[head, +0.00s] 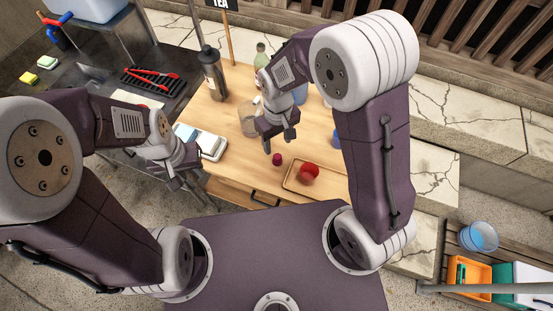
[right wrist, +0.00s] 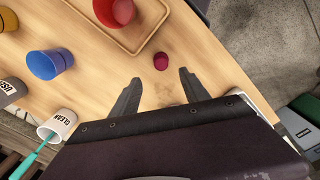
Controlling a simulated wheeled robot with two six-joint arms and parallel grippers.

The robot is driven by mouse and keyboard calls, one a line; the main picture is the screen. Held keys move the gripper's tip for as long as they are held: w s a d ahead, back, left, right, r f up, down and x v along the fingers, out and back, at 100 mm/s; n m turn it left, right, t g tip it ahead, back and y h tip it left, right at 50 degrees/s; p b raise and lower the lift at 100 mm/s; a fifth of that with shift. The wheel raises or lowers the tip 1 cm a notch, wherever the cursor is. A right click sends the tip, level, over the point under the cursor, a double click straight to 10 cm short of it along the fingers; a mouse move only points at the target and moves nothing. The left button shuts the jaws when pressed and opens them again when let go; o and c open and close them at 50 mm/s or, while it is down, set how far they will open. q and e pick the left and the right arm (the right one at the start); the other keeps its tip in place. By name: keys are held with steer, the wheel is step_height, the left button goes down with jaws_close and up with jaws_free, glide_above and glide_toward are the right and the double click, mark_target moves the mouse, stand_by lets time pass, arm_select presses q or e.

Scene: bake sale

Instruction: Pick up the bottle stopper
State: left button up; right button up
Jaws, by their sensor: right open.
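The bottle stopper, a small dark magenta piece, stands on the wooden table near its front edge in the head view (head: 277,159). It also shows in the right wrist view (right wrist: 161,61), just beyond and between the two fingertips. My right gripper (head: 278,144) is open and empty above the table, close behind the stopper; its spread fingers show in the right wrist view (right wrist: 158,78). Neither finger appears to touch the stopper. My left gripper (head: 187,178) hangs off the table's left front corner, apart from the stopper; its jaws are too small to read.
A wooden tray (head: 290,185) with a red cup (head: 308,173) lies right of the stopper. A blue cup (right wrist: 45,65) and a white cup marked CLEAN (right wrist: 62,123) stand nearby.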

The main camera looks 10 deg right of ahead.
mark_target(277, 155)
steer(key=f, duration=0.2)
steer(key=shift+s+d+f, duration=0.25)
steer(key=shift+s+f, duration=0.05)
steer(key=shift+w+a+f, duration=0.1)
steer(key=shift+w+f, duration=0.2)
steer(key=shift+f, duration=0.15)
steer(key=f, duration=0.4)
steer(key=shift+s+a, duration=0.25)
steer(key=shift+w+f, duration=0.1)
steer(key=shift+f, duration=0.4)
jaws_close()
